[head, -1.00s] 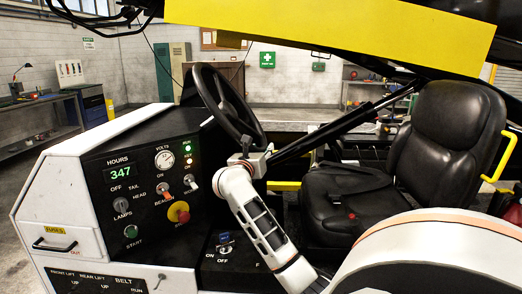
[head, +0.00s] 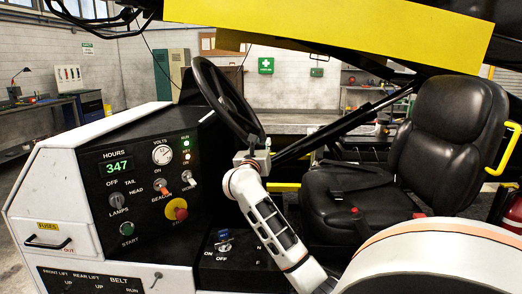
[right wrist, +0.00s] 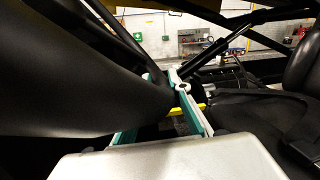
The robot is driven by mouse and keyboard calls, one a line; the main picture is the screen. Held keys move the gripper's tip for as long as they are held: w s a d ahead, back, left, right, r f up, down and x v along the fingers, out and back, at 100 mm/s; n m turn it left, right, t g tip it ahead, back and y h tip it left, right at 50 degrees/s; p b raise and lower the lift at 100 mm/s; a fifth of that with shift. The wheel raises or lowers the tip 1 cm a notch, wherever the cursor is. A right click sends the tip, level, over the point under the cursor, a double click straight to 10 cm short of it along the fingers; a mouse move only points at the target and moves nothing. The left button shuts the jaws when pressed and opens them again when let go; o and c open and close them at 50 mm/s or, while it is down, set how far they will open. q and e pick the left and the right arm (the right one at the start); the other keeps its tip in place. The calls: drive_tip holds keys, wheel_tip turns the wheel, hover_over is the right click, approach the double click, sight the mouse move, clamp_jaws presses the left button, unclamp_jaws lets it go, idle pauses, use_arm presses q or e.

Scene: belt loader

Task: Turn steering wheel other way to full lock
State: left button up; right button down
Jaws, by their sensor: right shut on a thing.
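The black steering wheel (head: 247,132) stands tilted above the console, seen nearly edge-on in the head view. My right gripper (head: 252,157) is at the lower end of its rim, shut on it. In the right wrist view, the dark wheel rim (right wrist: 70,85) fills the left side, large and close. The gripper's green-lined fingers (right wrist: 165,100) reach forward beside and below it; the exact contact is partly hidden. My left gripper is not in view.
The control panel (head: 115,205) with knobs, a red stop button (head: 176,209) and an hours display is left of the wheel. The black seat (head: 445,145) is at right. A yellow beam (head: 330,30) crosses overhead, and a dark strut runs behind the gripper.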

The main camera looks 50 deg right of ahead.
drive_tip(key=shift+r, duration=0.3)
drive_tip(key=c, duration=1.8)
unclamp_jaws()
drive_tip(key=shift+d, duration=0.1)
drive_tip(key=shift+c, duration=0.2)
drive_tip(key=shift+w+f, duration=0.15)
drive_tip(key=shift+f, duration=0.05)
drive_tip(key=v, duration=1.2)
